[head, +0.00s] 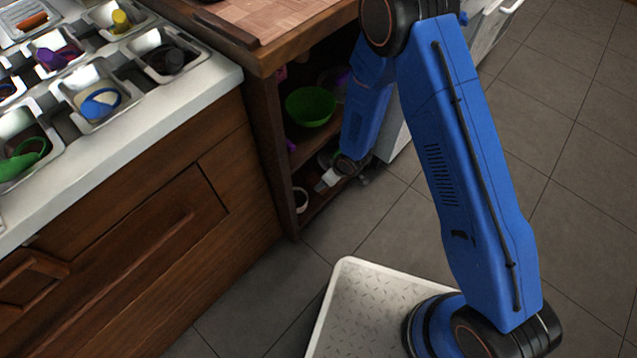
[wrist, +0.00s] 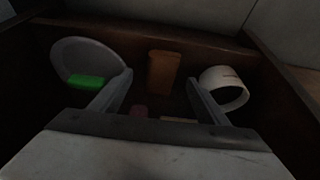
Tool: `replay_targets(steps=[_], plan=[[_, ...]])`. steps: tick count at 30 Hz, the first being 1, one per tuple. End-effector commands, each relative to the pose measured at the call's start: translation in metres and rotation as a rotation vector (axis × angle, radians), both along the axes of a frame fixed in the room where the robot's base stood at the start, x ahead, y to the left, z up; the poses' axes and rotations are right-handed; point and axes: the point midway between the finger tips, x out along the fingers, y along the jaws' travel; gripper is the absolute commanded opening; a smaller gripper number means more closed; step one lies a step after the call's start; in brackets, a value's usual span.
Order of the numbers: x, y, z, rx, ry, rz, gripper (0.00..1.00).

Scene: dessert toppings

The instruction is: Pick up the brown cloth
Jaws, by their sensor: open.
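In the wrist view, a brown rectangular piece (wrist: 163,72), which looks like the brown cloth, lies in the dark lower shelf space. It is ahead of my gripper and roughly centred between the fingers. My gripper (wrist: 158,98) is open, with one finger on each side and nothing clearly held. In the head view, my gripper (head: 325,181) reaches into the lower part of the open shelf. The cloth cannot be made out there.
In the wrist view, a grey round dish (wrist: 88,58) with a green block (wrist: 87,81) sits left, and a white cylindrical thing (wrist: 224,88) right. A green bowl (head: 310,106) stands on the shelf above.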

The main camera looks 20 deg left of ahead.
Motion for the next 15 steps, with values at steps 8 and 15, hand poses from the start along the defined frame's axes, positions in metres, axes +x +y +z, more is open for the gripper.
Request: replay_targets(steps=[8, 15], plan=[[0.001, 0.014, -0.030, -0.001, 0.002, 0.000, 0.69], [0.003, 0.019, -0.043, -0.001, 0.000, 0.001, 0.69]])
